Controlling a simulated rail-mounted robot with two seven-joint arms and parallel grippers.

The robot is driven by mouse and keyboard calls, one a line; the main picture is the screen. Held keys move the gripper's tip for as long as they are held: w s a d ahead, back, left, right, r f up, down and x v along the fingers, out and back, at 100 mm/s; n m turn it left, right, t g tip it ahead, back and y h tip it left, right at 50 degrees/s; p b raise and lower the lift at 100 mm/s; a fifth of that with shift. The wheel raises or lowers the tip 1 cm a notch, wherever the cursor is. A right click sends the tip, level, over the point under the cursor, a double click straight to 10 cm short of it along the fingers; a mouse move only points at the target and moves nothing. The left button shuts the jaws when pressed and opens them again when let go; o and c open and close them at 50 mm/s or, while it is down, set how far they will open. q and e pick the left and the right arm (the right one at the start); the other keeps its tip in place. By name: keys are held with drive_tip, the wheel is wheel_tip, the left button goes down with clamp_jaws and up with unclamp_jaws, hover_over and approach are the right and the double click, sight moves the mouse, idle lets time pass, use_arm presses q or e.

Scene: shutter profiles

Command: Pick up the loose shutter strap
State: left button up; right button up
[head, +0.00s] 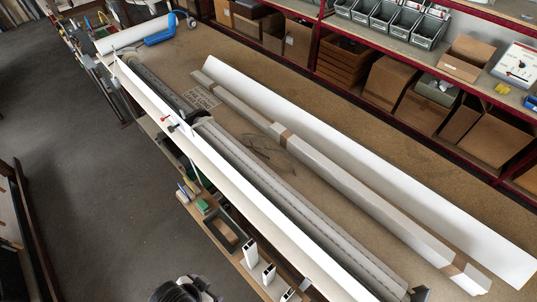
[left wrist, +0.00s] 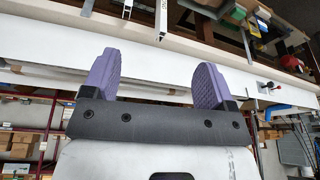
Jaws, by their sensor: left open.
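A thin dark looped line (head: 268,147) lies on the brown bench top between the long profiles in the head view. It may be the loose strap, but it is too faint to be sure. My left gripper (left wrist: 158,60) shows in the left wrist view with its two purple fingers wide apart and nothing between them. A long white profile (left wrist: 60,50) passes behind the fingers. No strap can be made out in the left wrist view. My right gripper is in neither view.
A long grey roller-shutter profile (head: 255,175) lies along the bench beside a long white front rail (head: 215,163). A taped long carton (head: 335,172) and a white panel (head: 400,172) lie behind. Shelves with boxes (head: 385,95) stand along the back.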

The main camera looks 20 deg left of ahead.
use_arm(q)
drive_tip(key=shift+c, duration=0.4)
drive_tip(key=c, duration=0.9)
drive_tip(key=shift+w, duration=0.1)
